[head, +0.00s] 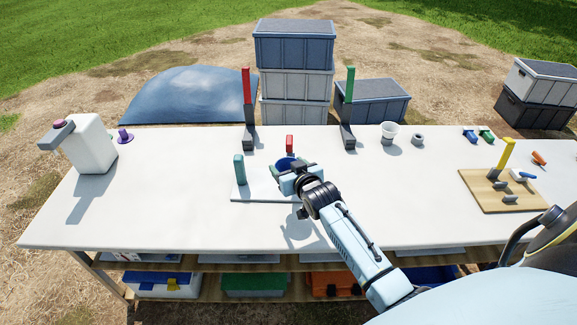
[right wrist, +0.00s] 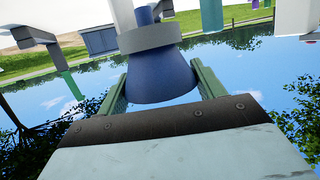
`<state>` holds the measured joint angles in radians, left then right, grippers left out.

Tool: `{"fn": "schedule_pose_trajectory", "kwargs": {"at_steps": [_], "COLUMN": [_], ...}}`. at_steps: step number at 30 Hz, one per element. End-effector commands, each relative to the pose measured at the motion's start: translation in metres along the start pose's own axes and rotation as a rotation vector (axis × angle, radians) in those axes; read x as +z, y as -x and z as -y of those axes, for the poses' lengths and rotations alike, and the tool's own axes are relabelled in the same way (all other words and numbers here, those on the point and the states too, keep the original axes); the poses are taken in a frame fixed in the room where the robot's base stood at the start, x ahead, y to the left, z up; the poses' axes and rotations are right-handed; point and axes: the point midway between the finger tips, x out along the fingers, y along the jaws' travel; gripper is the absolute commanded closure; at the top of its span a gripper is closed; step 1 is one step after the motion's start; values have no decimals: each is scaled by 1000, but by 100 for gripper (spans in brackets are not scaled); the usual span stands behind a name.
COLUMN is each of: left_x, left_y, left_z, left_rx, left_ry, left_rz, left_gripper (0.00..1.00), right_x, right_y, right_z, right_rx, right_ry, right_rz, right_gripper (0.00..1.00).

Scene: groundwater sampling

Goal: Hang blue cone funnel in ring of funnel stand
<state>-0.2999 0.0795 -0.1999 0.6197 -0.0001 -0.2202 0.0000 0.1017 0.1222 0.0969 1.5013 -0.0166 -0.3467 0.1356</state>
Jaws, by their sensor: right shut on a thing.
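The blue cone funnel (head: 285,162) is over the white plate (head: 245,190) in the head view, partly hidden by my right gripper (head: 286,176). In the right wrist view the funnel (right wrist: 155,80) sits between the two green fingers, its wide end toward the palm. A grey band (right wrist: 150,38) encircles its narrower part; whether this is the stand's ring or a collar is unclear. My right gripper is shut on the funnel. A teal post (head: 239,169) stands upright on the plate, left of the gripper. My left gripper is not in view.
Red (head: 247,95) and green (head: 349,95) uprights on dark feet stand behind. A small red block (head: 290,143) is just beyond the funnel. A white cup (head: 389,130) and grey ring-like piece (head: 417,138) stand right. The table's left front is clear.

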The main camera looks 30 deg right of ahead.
Motion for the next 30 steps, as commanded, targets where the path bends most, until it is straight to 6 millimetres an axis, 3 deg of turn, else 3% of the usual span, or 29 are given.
{"fn": "schedule_pose_trajectory", "kwargs": {"at_steps": [3,4,10,20,26,30], "left_x": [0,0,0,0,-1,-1], "left_y": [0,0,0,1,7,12], "left_z": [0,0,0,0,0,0], "left_rx": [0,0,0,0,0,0], "left_ry": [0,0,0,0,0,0], "left_rz": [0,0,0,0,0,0], "left_gripper": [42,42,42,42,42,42], "right_x": [0,0,0,0,0,0], "right_y": [0,0,0,3,29,60], "right_z": [0,0,0,0,0,0], "right_rx": [0,0,0,0,-1,0], "right_ry": [0,0,0,0,0,0], "right_rz": [-1,-1,-1,1,0,2], "right_gripper": [53,31,7,7,7,7]}}
